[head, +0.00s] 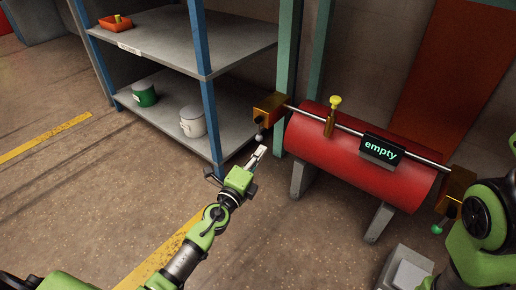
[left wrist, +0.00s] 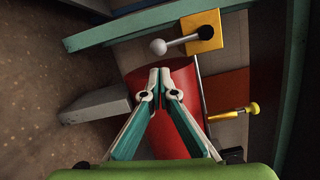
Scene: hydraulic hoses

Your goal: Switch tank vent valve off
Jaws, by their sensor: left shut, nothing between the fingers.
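The red tank (head: 350,155) lies on grey supports at the right, with a display (head: 381,150) reading "empty". A yellow-handled valve (head: 334,104) stands upright on top of it; it also shows in the left wrist view (left wrist: 251,108). At the pipe's left end is a yellow box (head: 268,109) with a lever ending in a white ball (left wrist: 158,47). At the right end is another box with a green ball (head: 437,229). No label shows which one is the vent valve. My left gripper (head: 260,153) is shut and empty, close to the white ball, apart from it in the wrist view.
A blue-post shelf (head: 203,40) stands left of the tank, holding a green can (head: 144,95), a white bucket (head: 192,122) and an orange tray (head: 115,23). A green post (head: 289,50) rises behind the left box. My right arm is at the right edge. Floor at the left is clear.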

